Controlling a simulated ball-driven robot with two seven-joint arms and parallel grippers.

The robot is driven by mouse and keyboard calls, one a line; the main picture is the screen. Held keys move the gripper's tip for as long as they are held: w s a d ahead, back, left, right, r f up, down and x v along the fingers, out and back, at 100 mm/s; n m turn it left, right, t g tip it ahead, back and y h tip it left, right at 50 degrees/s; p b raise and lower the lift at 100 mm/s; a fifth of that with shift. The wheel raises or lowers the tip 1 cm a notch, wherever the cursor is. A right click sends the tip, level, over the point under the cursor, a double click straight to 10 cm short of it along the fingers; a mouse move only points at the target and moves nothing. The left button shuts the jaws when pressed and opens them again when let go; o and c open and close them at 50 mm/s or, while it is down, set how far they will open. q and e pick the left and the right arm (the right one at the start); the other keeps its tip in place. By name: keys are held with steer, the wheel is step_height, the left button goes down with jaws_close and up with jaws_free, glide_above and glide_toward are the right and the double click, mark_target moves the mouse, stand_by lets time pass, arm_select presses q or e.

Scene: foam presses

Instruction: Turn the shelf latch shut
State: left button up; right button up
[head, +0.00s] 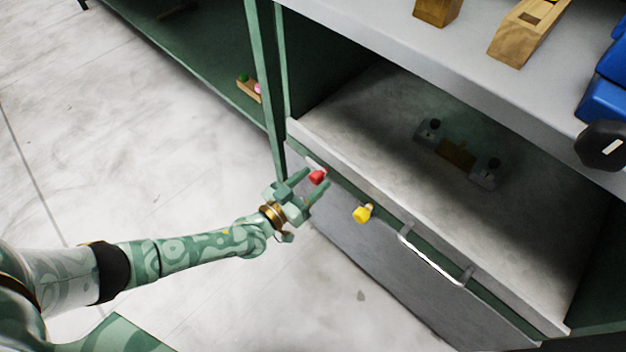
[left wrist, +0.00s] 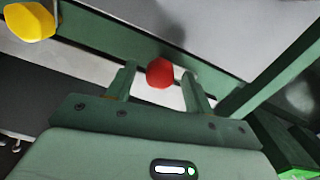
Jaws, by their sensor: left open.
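The shelf front carries a red knob (head: 317,177) near its left end and a yellow knob (head: 363,213) to the right of it. Which of them is the latch I cannot tell. My left gripper (head: 313,181) is open, with its two fingers pointing at the shelf front and the red knob between or just beyond the fingertips. In the left wrist view the red knob (left wrist: 160,73) shows between the two finger ends, and the yellow knob (left wrist: 30,22) is at the upper left. Contact with the red knob cannot be told. My right gripper is not in view.
A metal bar handle (head: 434,256) is on the same front, right of the yellow knob. A grey fixture with dark knobs (head: 456,155) lies on the shelf inside. Wooden blocks (head: 528,30) and a blue object (head: 604,82) stand on the top. Green posts stand left.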

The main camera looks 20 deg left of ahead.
arm_select(q)
steer(key=shift+w+r, duration=0.1)
steer(key=shift+w, duration=0.15)
steer(key=c, duration=1)
steer(key=shift+o, duration=0.2)
